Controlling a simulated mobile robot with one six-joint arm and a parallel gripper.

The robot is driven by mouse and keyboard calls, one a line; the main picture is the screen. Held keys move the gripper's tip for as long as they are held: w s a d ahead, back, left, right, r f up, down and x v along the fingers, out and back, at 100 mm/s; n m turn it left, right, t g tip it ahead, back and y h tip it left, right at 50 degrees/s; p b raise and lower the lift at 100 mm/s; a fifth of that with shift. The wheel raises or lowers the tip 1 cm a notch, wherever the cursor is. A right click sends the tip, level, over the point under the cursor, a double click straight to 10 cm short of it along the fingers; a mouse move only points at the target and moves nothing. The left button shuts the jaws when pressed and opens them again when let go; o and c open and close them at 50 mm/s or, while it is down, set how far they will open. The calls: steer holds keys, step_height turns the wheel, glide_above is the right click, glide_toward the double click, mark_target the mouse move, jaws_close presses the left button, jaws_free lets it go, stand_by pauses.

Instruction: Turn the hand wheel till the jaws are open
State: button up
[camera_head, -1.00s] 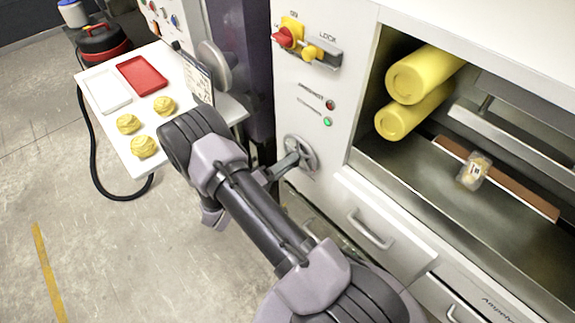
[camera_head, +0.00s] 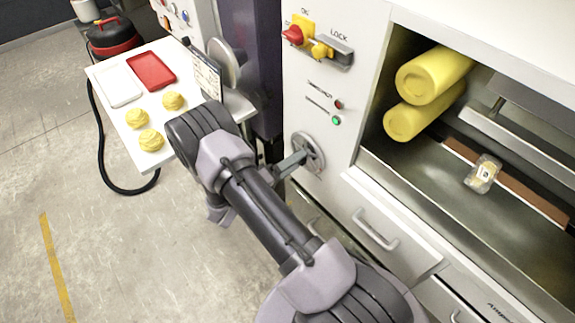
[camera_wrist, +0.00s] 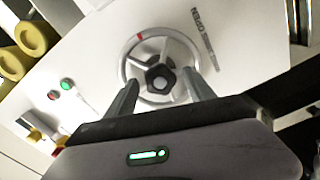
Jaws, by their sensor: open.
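The hand wheel (camera_head: 308,152) is a grey spoked wheel on the white machine front, below a red and a green button. In the wrist view the hand wheel (camera_wrist: 133,46) has a red mark at the upper left of its rim and a dark hub. My gripper (camera_wrist: 161,88) is open, its two fingers apart on either side of the lower part of the wheel; I cannot tell if they touch it. In the head view my gripper (camera_head: 290,163) points at the wheel. The jaws (camera_head: 512,128) may be the metal bars in the machine bay, beside a small clear pack (camera_head: 483,174).
Yellow rolls (camera_head: 434,74) lie in the bay. A red and yellow lock switch (camera_head: 318,45) sits above the wheel, and a drawer handle (camera_head: 376,230) juts out below. A white side table (camera_head: 150,160) with trays and yellow balls stands left of my arm.

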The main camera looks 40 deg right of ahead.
steer(key=s+a+p, duration=0.1)
steer(key=a+p, duration=0.1)
steer(key=a, duration=1.5)
steer(key=shift+s+a, duration=0.15)
